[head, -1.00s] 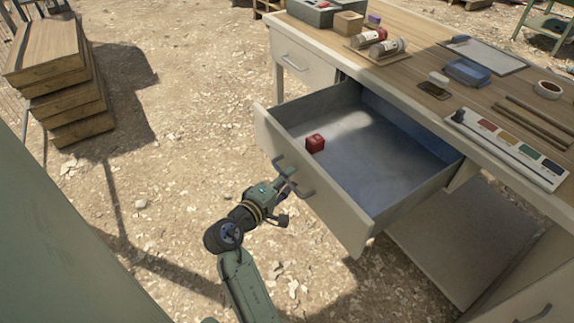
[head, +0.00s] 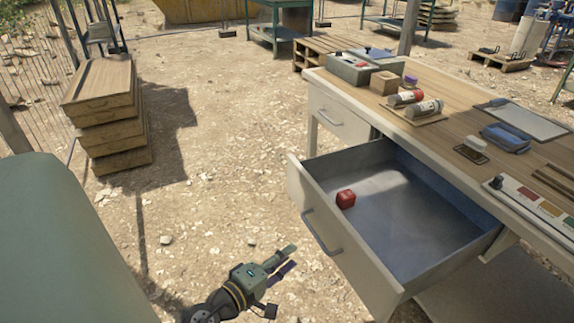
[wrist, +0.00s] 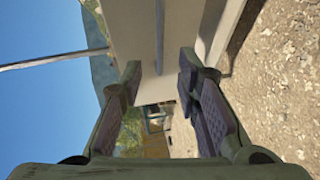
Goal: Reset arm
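My gripper (head: 288,259) is at the lower middle of the head view, in front of the open drawer and apart from its handle (head: 321,232). In the wrist view my gripper (wrist: 158,85) has its two fingers spread wide with nothing between them. The drawer (head: 365,262) is pulled out from the desk. Most of my arm is out of the head view.
The gravel ground (head: 225,150) between stack and desk is clear.

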